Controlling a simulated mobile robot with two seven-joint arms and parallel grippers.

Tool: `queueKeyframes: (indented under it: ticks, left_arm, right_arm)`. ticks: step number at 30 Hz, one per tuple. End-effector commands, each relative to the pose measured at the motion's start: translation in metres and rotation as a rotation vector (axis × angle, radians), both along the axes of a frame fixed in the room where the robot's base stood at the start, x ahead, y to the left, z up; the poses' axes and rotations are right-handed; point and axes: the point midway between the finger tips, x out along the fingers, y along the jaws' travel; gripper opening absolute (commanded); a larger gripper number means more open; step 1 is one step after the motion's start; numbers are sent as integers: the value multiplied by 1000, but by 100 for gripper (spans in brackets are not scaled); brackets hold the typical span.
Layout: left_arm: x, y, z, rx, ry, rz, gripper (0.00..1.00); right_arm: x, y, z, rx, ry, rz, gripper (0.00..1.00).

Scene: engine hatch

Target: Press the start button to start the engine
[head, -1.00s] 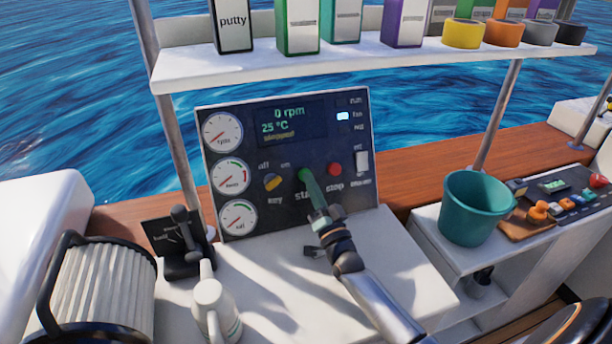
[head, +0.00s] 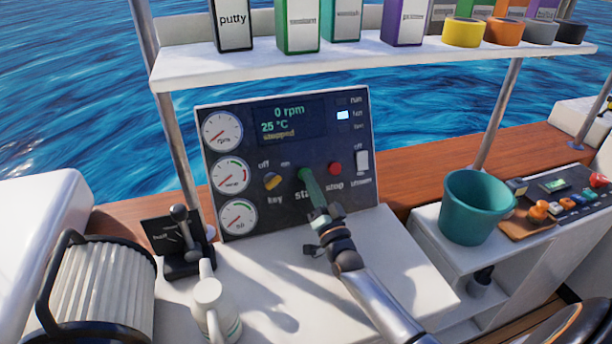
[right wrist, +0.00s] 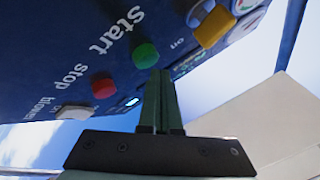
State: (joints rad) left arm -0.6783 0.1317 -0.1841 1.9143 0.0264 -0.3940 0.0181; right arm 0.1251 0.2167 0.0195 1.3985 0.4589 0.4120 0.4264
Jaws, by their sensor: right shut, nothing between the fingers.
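The dark control panel (head: 286,147) stands upright behind a white top. Its green start button (right wrist: 145,54) shows clearly in the right wrist view, beside the label "Start". My right gripper (head: 308,181) is shut and empty, with its narrow green fingers pointing at the start button. In the right wrist view its fingertips (right wrist: 159,76) are right at the button's lower edge; I cannot tell whether they touch it. In the head view the fingers largely cover the button. The display (head: 290,120) reads 0 rpm, 25 °C and stopped. My left gripper is not in view.
The red stop button (head: 335,169) is right of the start button, and the yellow key switch (head: 272,181) is left. A white shelf (head: 370,65) with boxes hangs above. A throttle lever (head: 182,240), white jug (head: 211,305) and teal bucket (head: 474,208) stand around the panel.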

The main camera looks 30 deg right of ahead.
Motion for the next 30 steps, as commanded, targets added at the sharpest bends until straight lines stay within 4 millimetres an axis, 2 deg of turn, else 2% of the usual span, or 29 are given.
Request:
queueKeyframes:
  ticks: [3,30]
  left_arm:
    - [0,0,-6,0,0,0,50]
    - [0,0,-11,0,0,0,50]
  right_arm:
    - [4,-1,-4,-1,0,0,0]
    - [10,-2,-5,0,-1,1,0]
